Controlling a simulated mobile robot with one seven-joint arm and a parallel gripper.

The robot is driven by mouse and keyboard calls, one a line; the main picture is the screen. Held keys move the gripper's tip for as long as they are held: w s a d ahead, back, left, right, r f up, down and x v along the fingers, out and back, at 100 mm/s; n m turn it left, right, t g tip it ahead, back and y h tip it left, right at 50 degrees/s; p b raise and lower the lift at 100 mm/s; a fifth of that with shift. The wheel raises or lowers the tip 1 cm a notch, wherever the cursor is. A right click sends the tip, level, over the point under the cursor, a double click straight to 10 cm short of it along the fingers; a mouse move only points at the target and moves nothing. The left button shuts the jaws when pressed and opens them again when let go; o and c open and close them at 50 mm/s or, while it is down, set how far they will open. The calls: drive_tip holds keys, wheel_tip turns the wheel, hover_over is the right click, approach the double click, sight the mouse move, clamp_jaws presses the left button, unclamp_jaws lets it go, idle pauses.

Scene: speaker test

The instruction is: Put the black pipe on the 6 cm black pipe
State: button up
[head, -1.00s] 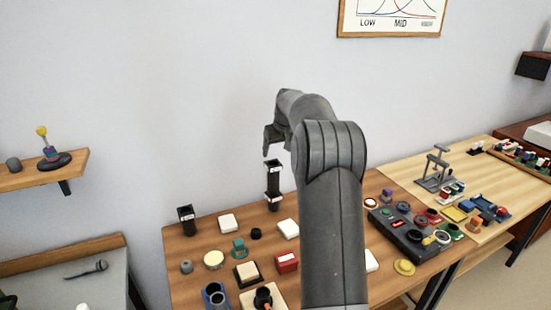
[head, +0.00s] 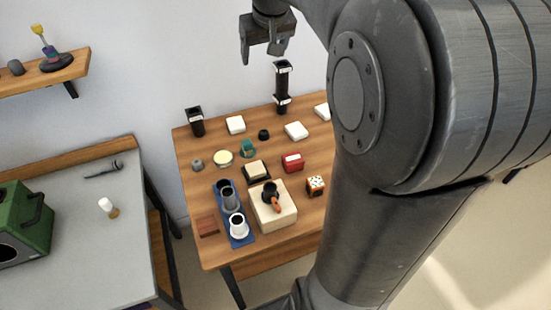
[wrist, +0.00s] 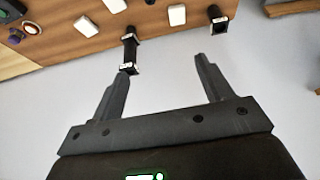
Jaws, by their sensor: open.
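Two black pipes stand upright, one on top of the other, at the back of the wooden table. The upper black pipe (head: 282,76) sits end to end on the lower black pipe (head: 282,104), and both have white label bands. The stack also shows in the wrist view, as one pipe (wrist: 130,35) and the other (wrist: 128,62). A separate black pipe (head: 195,123) with a white label stands at the table's back left; it also shows in the wrist view (wrist: 217,20). My gripper (head: 264,50) is open and empty, above and apart from the stack.
White blocks (head: 296,130), a small black piece (head: 263,134), a red box (head: 292,162) and a blue holder (head: 240,238) with cylinders occupy the wooden table (head: 183,150). A grey bench (head: 130,240) stands left. My arm hides the right side.

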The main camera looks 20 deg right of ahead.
drive_tip(key=s+a+f, duration=0.2)
drive_tip(key=s, duration=0.6)
drive_tip(key=s+a+f, duration=0.3)
drive_tip(key=s, duration=0.6)
drive_tip(key=s+a+f, duration=0.2)
drive_tip(key=s+a, duration=0.1)
drive_tip(key=s, duration=0.6)
drive_tip(key=shift+s+f+t, duration=0.15)
drive_tip(key=shift+f+t, duration=0.15)
drive_tip(key=shift+t, duration=0.1)
